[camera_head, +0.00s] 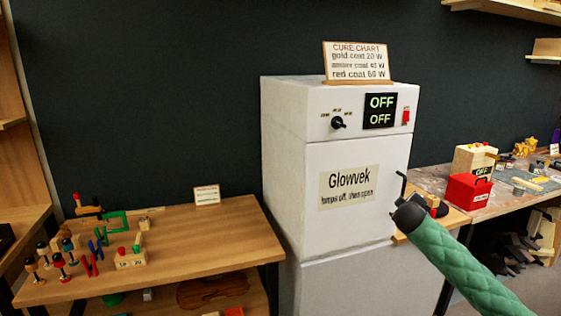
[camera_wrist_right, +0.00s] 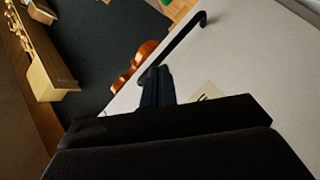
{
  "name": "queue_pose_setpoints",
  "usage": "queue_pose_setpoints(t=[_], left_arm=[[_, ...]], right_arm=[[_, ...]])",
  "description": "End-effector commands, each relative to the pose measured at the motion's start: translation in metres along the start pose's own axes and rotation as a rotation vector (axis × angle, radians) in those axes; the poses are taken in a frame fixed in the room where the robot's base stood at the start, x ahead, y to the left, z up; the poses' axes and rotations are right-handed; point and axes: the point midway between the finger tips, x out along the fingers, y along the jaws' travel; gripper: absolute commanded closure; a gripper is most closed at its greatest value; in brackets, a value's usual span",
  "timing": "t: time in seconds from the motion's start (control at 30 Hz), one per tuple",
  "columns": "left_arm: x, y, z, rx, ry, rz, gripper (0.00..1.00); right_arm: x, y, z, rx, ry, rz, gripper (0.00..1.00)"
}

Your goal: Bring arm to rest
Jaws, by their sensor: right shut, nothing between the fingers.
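My right arm, with its green sleeve, comes in from the lower right in the head view. Its black gripper (camera_head: 409,214) is in front of the right edge of the white Glowvek cabinet (camera_head: 285,190). In the right wrist view the dark fingers (camera_wrist_right: 156,86) are together and empty. A black bar handle (camera_wrist_right: 182,40) on the pale cabinet face lies just beyond the fingertips; whether they touch it I cannot tell. The handle (camera_head: 402,183) also shows above the gripper in the head view. My left gripper is not in view.
The cabinet panel reads OFF (camera_head: 381,111), with a dial (camera_head: 338,122) and red switch (camera_head: 406,116). A wooden bench (camera_head: 190,240) with clamps and small tools stands left. A right bench (camera_head: 478,208) holds a red box (camera_head: 468,192). A violin (camera_wrist_right: 133,66) shows beyond the fingers.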

Motion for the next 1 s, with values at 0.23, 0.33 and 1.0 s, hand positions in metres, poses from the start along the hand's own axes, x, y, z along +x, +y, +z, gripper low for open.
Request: queue_pose_setpoints(t=[0.23,0.33,1.0], left_arm=[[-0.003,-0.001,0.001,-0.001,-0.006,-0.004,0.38],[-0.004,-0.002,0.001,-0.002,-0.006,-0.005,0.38],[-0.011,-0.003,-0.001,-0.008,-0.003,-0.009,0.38]], right_arm=[[-0.106,-0.111,0.006,0.109,-0.100,-0.213,1.00],[-0.146,-0.146,0.014,0.143,-0.132,-0.291,1.00],[-0.360,-0.293,0.089,0.366,-0.249,-0.687,1.00]])
